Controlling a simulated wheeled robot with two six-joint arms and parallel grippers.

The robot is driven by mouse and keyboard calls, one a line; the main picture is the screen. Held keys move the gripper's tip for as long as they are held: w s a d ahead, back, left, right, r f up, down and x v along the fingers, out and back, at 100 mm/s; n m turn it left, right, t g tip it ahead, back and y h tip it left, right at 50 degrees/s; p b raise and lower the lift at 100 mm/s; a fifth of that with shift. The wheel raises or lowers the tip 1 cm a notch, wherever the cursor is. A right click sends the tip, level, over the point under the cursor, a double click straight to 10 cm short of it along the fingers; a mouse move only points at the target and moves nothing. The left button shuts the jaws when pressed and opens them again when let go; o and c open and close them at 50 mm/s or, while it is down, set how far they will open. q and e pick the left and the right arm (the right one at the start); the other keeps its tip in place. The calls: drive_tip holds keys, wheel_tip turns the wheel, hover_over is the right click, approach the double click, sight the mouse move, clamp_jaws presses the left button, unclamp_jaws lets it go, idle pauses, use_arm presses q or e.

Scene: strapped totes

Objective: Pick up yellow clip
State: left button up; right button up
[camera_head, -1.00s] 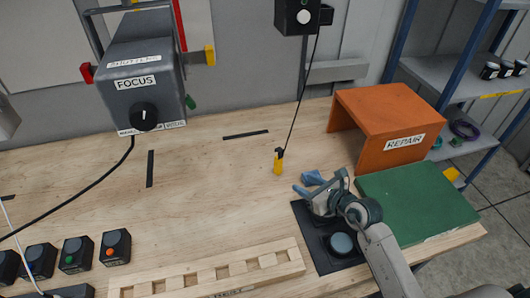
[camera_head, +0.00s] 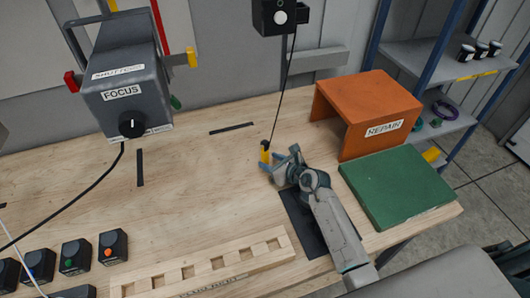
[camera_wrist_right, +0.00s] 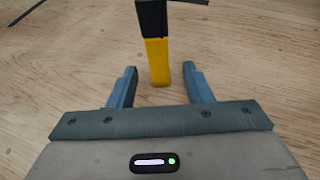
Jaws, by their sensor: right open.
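The yellow clip (camera_head: 265,152) stands upright on the wooden table, with a black top joined to a thin cord that runs up to a black box. In the right wrist view the clip (camera_wrist_right: 158,62) shows its yellow lower part and black upper part. My right gripper (camera_head: 270,163) is open, its blue fingers close to the clip. In the right wrist view the gripper's fingers (camera_wrist_right: 160,88) are apart, one on each side of the clip's line, with the clip just beyond the tips. I cannot tell if either touches it. My left gripper is not in view.
An orange REPAIR stand (camera_head: 368,105) and a green pad (camera_head: 398,188) lie to the right. A slotted wooden rack (camera_head: 205,270) is at the front. A grey FOCUS box (camera_head: 128,85) stands at the back left. The middle of the table (camera_head: 200,190) is clear.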

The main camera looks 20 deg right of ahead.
drive_tip(key=shift+w+a+f, duration=0.15)
drive_tip(key=shift+w, duration=0.05)
clamp_jaws()
drive_tip(key=shift+r, duration=0.2)
